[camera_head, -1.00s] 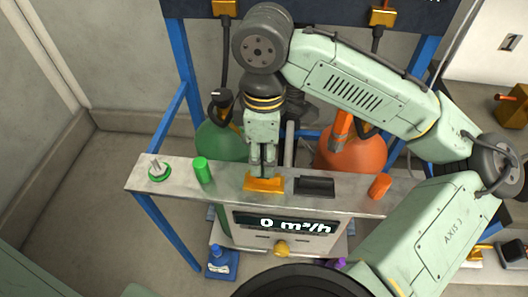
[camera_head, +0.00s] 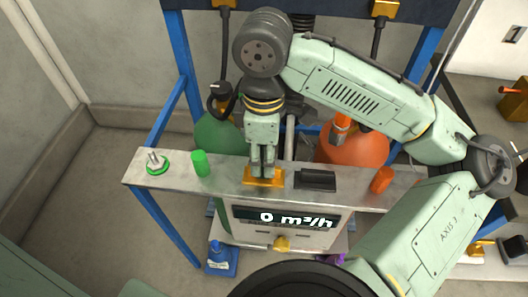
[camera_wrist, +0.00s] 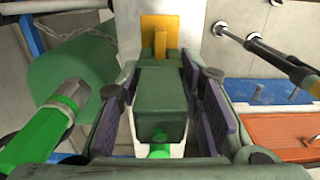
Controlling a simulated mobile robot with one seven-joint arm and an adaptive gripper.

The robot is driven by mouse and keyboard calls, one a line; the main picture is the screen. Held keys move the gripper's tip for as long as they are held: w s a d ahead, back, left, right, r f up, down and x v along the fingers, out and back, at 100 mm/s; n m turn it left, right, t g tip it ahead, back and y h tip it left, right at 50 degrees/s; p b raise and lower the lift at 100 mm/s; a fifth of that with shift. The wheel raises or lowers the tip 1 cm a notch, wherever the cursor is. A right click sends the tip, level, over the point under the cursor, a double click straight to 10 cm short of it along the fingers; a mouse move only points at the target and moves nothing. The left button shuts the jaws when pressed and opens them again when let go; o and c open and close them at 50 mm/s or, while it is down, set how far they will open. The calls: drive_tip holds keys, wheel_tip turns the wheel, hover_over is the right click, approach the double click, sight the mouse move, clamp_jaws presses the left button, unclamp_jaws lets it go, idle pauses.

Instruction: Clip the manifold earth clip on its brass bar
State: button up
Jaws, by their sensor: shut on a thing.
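My gripper (camera_head: 263,168) points straight down over the shelf, its fingers close together. In the wrist view, a dark green block (camera_wrist: 161,95), which looks like the earth clip, sits between the purple pads of my gripper (camera_wrist: 160,105). In the head view the fingers mostly hide it. The yellow brass piece (camera_head: 252,181), which looks like the bar, lies on the shelf directly under the fingertips. A yellow upright piece also shows beyond the block in the wrist view (camera_wrist: 160,32). Whether the clip touches or grips the brass cannot be told.
On the metal shelf (camera_head: 222,174) stand a green cylinder (camera_head: 200,163), a black block (camera_head: 315,180) close right of the brass, and an orange cylinder (camera_head: 381,180). A green-ringed fitting (camera_head: 157,164) is at the left end. Green (camera_head: 216,137) and orange (camera_head: 358,150) tanks stand behind.

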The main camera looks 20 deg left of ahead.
drive_tip(key=shift+f+b, duration=0.35)
drive_tip(key=shift+f, duration=0.35)
drive_tip(key=o, duration=1.2)
drive_tip(key=shift+o, duration=0.2)
drive_tip(key=shift+r, duration=0.1)
wheel_tip(320, 180, up, 12)
